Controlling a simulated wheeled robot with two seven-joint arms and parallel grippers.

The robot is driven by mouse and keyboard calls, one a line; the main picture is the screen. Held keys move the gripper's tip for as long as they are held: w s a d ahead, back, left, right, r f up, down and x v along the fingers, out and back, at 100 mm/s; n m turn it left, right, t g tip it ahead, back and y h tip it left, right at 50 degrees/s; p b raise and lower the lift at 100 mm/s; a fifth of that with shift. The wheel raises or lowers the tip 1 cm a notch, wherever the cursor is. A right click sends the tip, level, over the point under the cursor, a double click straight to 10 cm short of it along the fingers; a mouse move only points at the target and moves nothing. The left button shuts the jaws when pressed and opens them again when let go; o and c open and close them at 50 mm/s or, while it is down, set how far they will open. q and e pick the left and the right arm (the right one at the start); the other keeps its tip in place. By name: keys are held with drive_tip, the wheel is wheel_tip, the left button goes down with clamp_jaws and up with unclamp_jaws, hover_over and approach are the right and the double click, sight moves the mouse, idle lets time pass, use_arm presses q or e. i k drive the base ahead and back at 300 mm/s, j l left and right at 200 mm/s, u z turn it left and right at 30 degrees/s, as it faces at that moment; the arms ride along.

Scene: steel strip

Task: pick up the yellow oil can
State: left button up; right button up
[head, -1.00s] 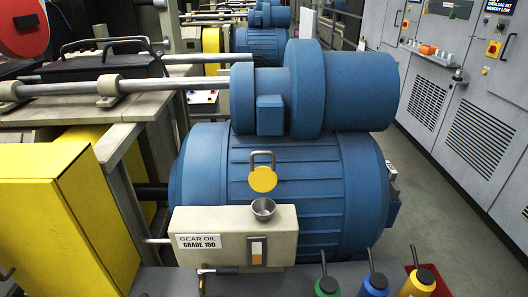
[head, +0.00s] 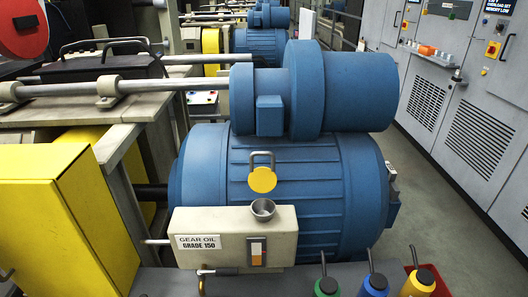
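The yellow oil can (head: 417,284) stands at the bottom right of the head view, with its black spout pointing up. Its lower part is cut off by the picture's edge. A blue oil can (head: 374,284) stands just left of it, and a green oil can (head: 327,286) stands left of the blue one. Both have dark spouts and are also cut off below. Neither of my grippers shows in the head view.
A beige gear oil box (head: 220,246) with a small metal cup (head: 263,209) stands before a large blue motor (head: 285,185). A red container (head: 437,275) lies beside the yellow can. A yellow block (head: 60,225) is at left. Grey cabinets (head: 470,110) line the right; the floor before them is clear.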

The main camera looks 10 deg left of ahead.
sight(421, 282)
drive_tip(key=z, duration=1.05)
